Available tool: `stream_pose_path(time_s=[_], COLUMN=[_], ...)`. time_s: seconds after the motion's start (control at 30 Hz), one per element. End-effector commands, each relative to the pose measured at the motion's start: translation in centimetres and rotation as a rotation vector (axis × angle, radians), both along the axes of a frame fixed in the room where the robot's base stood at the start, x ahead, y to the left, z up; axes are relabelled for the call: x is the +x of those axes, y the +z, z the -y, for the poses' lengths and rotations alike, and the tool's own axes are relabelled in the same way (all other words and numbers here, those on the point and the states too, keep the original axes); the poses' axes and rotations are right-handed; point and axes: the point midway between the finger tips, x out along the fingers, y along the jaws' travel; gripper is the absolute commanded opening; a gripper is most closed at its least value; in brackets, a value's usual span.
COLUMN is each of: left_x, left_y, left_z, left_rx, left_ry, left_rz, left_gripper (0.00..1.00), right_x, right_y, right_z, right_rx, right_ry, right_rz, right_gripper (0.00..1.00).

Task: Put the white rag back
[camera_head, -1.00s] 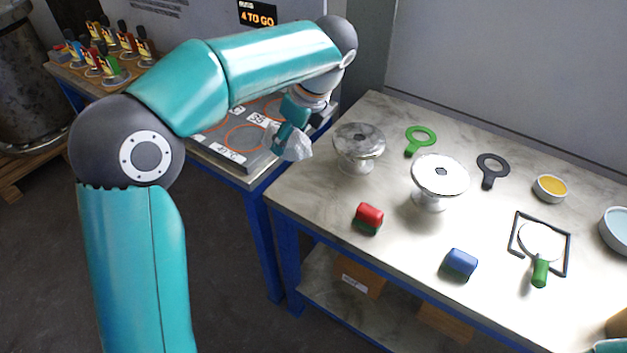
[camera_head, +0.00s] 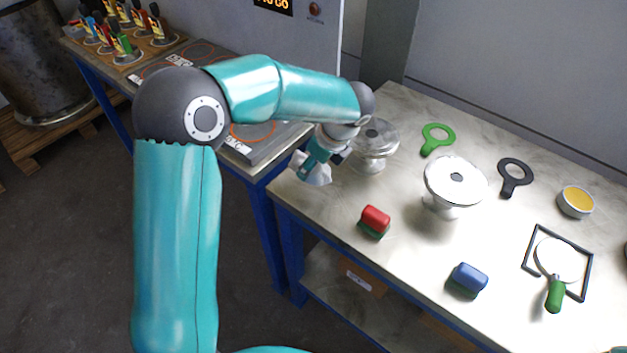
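The white rag (camera_head: 318,175) hangs from my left gripper (camera_head: 312,166), which is shut on it. My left arm comes in from the left. The gripper and rag are over the left end of the pale worktable, just left of the nearest flanged vessel. Whether the rag touches the table I cannot tell. My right gripper is not in view; only a sliver of teal shows at the bottom right edge.
Two flanged vessels (camera_head: 374,140) (camera_head: 455,184) stand on the worktable (camera_head: 410,262). Red (camera_head: 375,219) and blue (camera_head: 468,278) blocks lie near its front edge. Green (camera_head: 437,136) and black (camera_head: 514,174) rings, a yellow-filled bowl (camera_head: 576,201) and a framed green-handled tool (camera_head: 555,292) lie further right.

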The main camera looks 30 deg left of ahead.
Motion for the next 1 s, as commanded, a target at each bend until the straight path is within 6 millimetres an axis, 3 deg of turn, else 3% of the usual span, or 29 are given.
stream_pose_path(time_s=[0.53, 0.8, 0.83, 0.97, 1.0], left_x=[-0.1, 0.0, 0.0, 0.0, 0.0], left_y=[-5.8, -6.1, -6.1, -6.1, -6.1], left_z=[-0.1, -0.1, -0.1, -0.1, -0.1], left_rx=[0.001, 0.0, 0.0, 0.0, 0.0], left_ry=[0.002, 0.002, 0.002, 0.002, 0.002], left_rz=[-0.002, 0.001, 0.001, 0.001, 0.001], left_gripper=[0.24, 0.24, 0.6, 0.81, 0.82], right_x=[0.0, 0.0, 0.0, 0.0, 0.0], right_y=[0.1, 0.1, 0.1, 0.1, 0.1], right_z=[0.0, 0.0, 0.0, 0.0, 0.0], right_rx=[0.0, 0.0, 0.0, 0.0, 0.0], right_ry=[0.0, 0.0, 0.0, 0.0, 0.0], right_rz=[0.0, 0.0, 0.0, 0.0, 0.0], right_gripper=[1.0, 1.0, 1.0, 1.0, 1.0])
